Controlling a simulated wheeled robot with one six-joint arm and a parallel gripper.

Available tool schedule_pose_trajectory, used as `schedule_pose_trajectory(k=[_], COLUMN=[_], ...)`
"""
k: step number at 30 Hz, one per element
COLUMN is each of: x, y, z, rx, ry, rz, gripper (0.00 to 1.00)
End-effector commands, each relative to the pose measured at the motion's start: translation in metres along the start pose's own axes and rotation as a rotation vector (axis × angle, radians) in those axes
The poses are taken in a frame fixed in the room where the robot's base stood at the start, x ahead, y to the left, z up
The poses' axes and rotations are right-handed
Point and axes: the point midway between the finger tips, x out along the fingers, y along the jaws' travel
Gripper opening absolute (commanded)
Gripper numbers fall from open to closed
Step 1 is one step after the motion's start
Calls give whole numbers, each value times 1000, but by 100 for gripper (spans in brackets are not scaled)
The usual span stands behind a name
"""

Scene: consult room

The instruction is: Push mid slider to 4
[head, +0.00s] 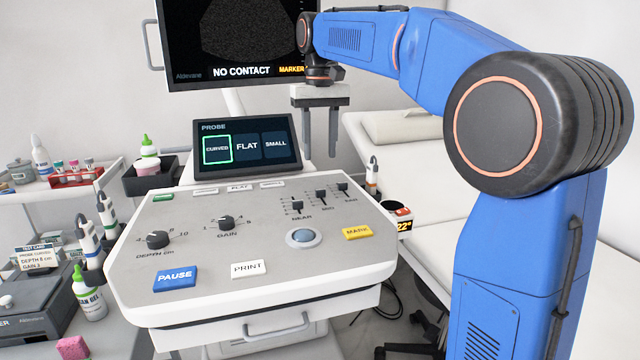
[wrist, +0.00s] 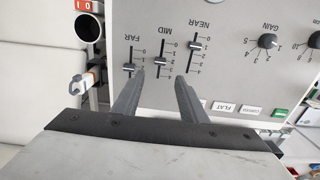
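The mid slider's dark knob (head: 321,194) is the middle of three sliders at the right of the console's grey panel. In the wrist view, where the lettering is upside down, the MID knob (wrist: 160,61) sits partway along its slot; its exact number is too small to read. My gripper (head: 319,152) hangs above the console's far side, fingers pointing down. In the wrist view my gripper (wrist: 159,75) is open and empty, its fingertips appearing on either side of the MID slot line. I see no contact with any knob.
The FAR knob (wrist: 128,69) and NEAR knob (wrist: 193,45) flank MID closely. A trackball (head: 303,237) and yellow MARK button (head: 357,232) lie nearer the front. The touch screen (head: 246,146) stands left of my gripper. A note card (head: 36,257) reads depth and gain values.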

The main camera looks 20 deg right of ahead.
Motion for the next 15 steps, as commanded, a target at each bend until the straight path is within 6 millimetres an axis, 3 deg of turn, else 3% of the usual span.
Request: schedule_pose_trajectory(k=[9, 15], x=[57, 84], y=[0, 0], z=[1, 1], rx=[0, 0], ry=[-2, -2], rz=[0, 0], gripper=[39, 39])
